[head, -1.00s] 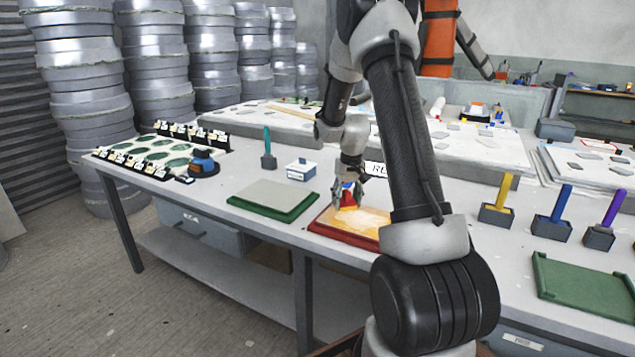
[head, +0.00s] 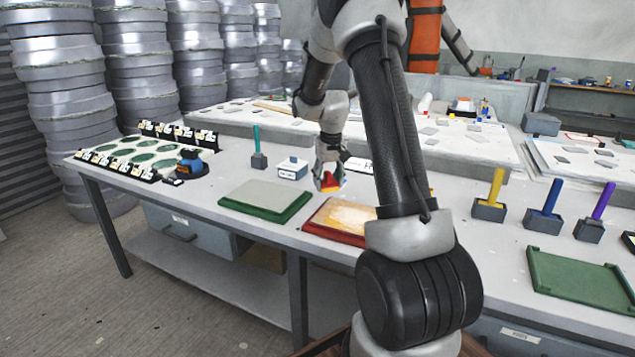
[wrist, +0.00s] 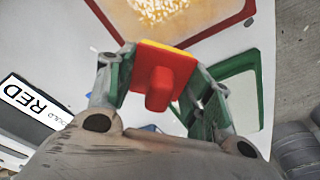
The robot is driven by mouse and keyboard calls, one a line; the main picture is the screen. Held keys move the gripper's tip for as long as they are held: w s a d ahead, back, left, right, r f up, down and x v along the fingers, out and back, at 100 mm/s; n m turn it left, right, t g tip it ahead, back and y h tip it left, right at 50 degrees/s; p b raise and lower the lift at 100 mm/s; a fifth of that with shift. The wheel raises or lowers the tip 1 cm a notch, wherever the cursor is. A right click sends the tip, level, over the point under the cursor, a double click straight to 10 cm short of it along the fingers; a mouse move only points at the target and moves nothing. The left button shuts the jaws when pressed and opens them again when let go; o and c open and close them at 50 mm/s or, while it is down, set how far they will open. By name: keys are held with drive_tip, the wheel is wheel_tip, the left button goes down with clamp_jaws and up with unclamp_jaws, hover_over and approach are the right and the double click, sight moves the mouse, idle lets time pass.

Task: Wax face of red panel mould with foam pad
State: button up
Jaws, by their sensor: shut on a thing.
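My gripper (head: 327,172) is shut on a red foam pad (wrist: 160,78) with a yellow layer beneath. The pad also shows in the head view (head: 329,184), held up near the back edge of the red panel mould. The red panel mould (head: 316,231) lies flat on the bench, its right part hidden by my arm. Its face is orange-yellow with pale, whitish streaks. In the wrist view the mould's red rim (wrist: 219,32) and its bright speckled face lie beyond the pad, which appears apart from them.
A green panel mould (head: 262,199) lies just left of the red one. Behind stand a white box (head: 293,169) and a green-handled tool (head: 258,150). A RED label (wrist: 26,99) lies near my gripper. Several coloured-handled tools and a green tray (head: 577,284) are at right.

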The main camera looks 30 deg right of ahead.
drive_tip(key=shift+r, duration=1.4)
